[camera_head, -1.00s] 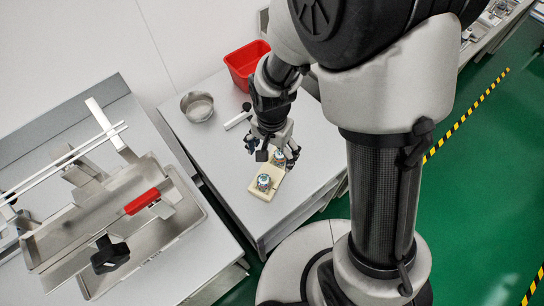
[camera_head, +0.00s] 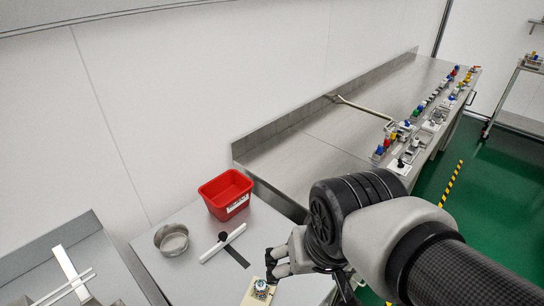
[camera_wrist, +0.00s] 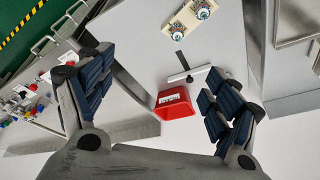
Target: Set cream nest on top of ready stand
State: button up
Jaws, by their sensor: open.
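The cream nest (camera_head: 258,293) is a pale block at the bottom edge of the head view, partly cut off, with a small round metal-and-teal fitting on it. In the wrist view the cream nest (camera_wrist: 186,22) shows whole at the top, holding two round fittings, lying on the grey table. My gripper (camera_wrist: 160,100) is open, its dark padded fingers wide apart with nothing between them. It is raised clear of the table and apart from the nest. In the head view my gripper (camera_head: 272,265) is partly hidden by my arm. I cannot tell which thing is the ready stand.
A red bin (camera_head: 228,194), a metal bowl (camera_head: 172,240) and a white bar with a black knob (camera_head: 223,243) stand on the grey table. A long steel bench (camera_head: 330,125) with several coloured parts runs along the wall. Green floor is free at right.

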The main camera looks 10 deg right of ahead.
jog(key=shift+n+t, duration=0.4)
jog(key=shift+n, duration=0.3)
jog(key=s, duration=0.1)
jog(key=s+d+r, duration=0.1)
jog(key=s+r, duration=0.1)
jog(key=s, duration=0.1)
jog(key=shift+d+r, duration=0.1)
jog(key=shift+d, duration=0.15)
dwell(0.4)
